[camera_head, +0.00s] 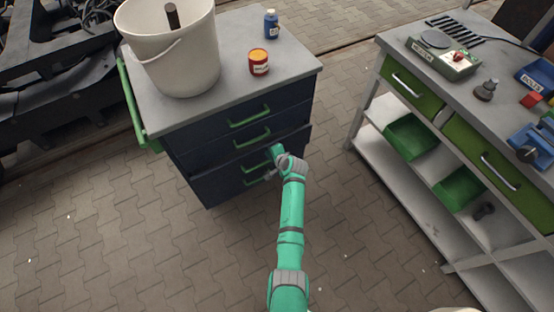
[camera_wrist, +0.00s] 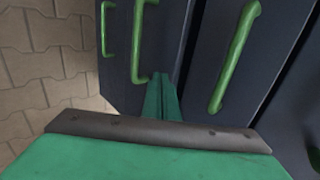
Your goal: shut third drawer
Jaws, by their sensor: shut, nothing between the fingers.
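The dark blue drawer cabinet (camera_head: 190,160) has several drawers with green bar handles. The third drawer (camera_head: 218,177) from the top seems to stand out slightly from the fronts above; how far is hard to tell. Its handle (camera_head: 254,167) is partly beside my gripper (camera_head: 275,152). In the wrist view the third drawer's handle (camera_wrist: 140,45) is just left of my gripper (camera_wrist: 163,92). My gripper is shut and empty, with its fingertips at the third drawer's front; I cannot tell whether they touch. The second drawer's handle (camera_wrist: 236,55) is to the right there.
A white bucket (camera_head: 172,50), a red-and-yellow jar (camera_head: 258,62) and a blue bottle (camera_head: 271,24) stand on the cabinet top. A green side rail (camera_head: 130,100) is on its left. A workbench (camera_head: 440,90) stands at right. Paved floor (camera_head: 110,240) in front is clear.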

